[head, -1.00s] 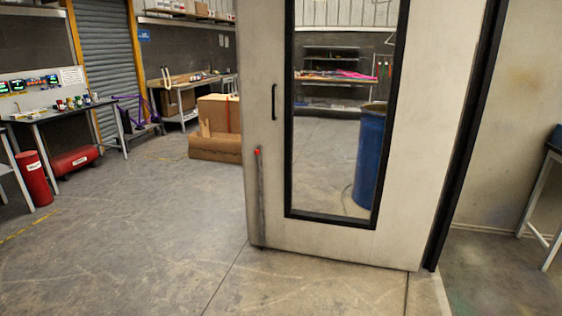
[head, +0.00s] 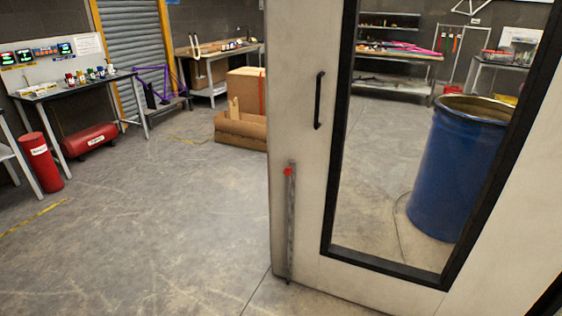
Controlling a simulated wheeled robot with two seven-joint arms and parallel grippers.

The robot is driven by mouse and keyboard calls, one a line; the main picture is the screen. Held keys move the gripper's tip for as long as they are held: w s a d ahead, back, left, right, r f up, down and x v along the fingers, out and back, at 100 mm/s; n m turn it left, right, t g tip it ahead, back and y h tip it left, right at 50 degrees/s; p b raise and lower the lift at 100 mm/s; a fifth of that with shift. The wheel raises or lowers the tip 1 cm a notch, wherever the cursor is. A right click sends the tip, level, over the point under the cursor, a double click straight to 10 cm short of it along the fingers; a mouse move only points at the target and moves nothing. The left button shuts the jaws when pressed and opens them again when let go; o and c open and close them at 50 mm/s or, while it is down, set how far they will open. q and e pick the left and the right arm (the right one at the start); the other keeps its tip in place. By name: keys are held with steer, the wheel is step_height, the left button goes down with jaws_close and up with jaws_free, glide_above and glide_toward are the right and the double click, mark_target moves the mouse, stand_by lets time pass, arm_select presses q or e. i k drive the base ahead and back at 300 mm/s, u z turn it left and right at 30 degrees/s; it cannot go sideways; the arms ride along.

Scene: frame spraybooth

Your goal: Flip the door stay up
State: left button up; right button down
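The door (head: 308,215) is a pale panel with a black-framed window and a black vertical handle (head: 320,100). The door stay (head: 291,230) is a thin grey bar low on the door near its left edge. It hangs upright, with a red knob (head: 287,172) near its top end and its lower end close to the floor. Neither of my grippers is in the head view.
A blue drum (head: 455,165) shows through the window. Cardboard boxes (head: 245,92) stand on the floor behind and left of the door. A red cylinder (head: 40,162) and a workbench (head: 85,84) are at the left. The floor (head: 150,235) left of the door is clear.

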mark_target(287, 171)
steer(key=u, duration=0.2)
steer(key=i, duration=1.75)
steer(key=u, duration=0.15)
